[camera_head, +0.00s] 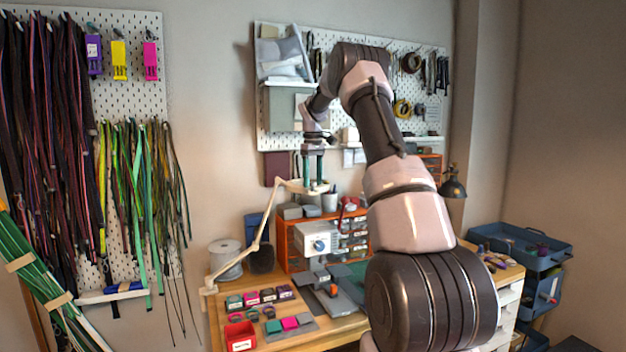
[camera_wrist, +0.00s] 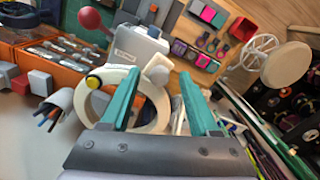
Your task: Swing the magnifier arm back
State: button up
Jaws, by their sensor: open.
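The magnifier arm (camera_head: 265,225) is a thin cream jointed arm. It rises from the left front of the workbench, bends, and runs right to its head under my gripper. The round cream magnifier head (camera_wrist: 91,108) shows in the wrist view as a ring with a yellow and black knob on its left. My gripper (camera_head: 314,182) points down at this head with its teal fingers apart. In the wrist view the open fingertips (camera_wrist: 158,74) have a pale joint piece of the magnifier between or just beyond them. I cannot tell whether they touch it.
Below stand a white boxy device (camera_head: 316,240) and an orange drawer cabinet (camera_head: 290,262). A cup of pens (camera_wrist: 62,100) is close to the ring. Small colored blocks (camera_head: 268,296) and a red bin (camera_head: 240,337) lie at the bench front. A pegboard (camera_head: 268,130) is behind.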

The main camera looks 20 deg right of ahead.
jog(key=shift+r, duration=0.1)
notch_tip(320, 180, up, 11)
jog(key=shift+f, duration=0.2)
jog(key=shift+r, duration=0.1)
dwell(0.4)
